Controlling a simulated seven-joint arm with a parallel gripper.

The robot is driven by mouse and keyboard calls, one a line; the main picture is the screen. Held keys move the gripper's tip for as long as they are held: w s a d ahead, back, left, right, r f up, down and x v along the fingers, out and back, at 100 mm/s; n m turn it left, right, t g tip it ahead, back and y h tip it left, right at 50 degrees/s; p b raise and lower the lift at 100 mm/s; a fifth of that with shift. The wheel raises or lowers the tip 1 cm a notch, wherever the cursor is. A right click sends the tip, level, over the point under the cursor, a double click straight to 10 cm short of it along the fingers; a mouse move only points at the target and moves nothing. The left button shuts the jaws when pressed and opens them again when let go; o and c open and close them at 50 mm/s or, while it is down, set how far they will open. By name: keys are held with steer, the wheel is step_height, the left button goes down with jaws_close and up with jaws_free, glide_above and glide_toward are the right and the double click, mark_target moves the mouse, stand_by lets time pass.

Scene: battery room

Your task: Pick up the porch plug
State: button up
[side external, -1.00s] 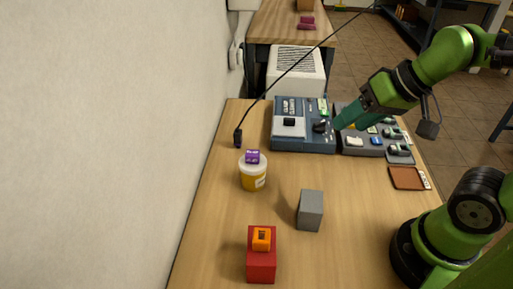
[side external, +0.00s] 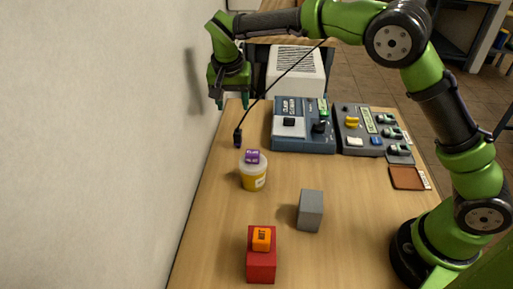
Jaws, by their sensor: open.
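A small black plug (side external: 238,137) stands at the far left of the wooden table, at the end of a thin black cable that rises up to the right. I take it for the porch plug; no label on it is readable. My gripper (side external: 232,102) points down with green fingers apart and empty. In the picture it is just above the plug, near the wall, and does not touch it. Its exact height and depth from the plug cannot be told.
The cable (side external: 287,72) slants up beside my gripper. A blue-grey device (side external: 303,143) and a switch panel (side external: 360,148) stand to the right. A yellow tub (side external: 254,182) with a purple block, a grey block (side external: 310,211) and a red block (side external: 261,267) stand nearer.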

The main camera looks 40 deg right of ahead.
mark_target(237, 131)
steer(key=shift+m, duration=0.4)
steer(key=x, duration=1)
steer(key=shift+s+d+f, duration=0.1)
steer(key=shift+d, duration=0.1)
steer(key=shift+x, duration=3.05)
steer(key=shift+c, duration=0.3)
jaws_close()
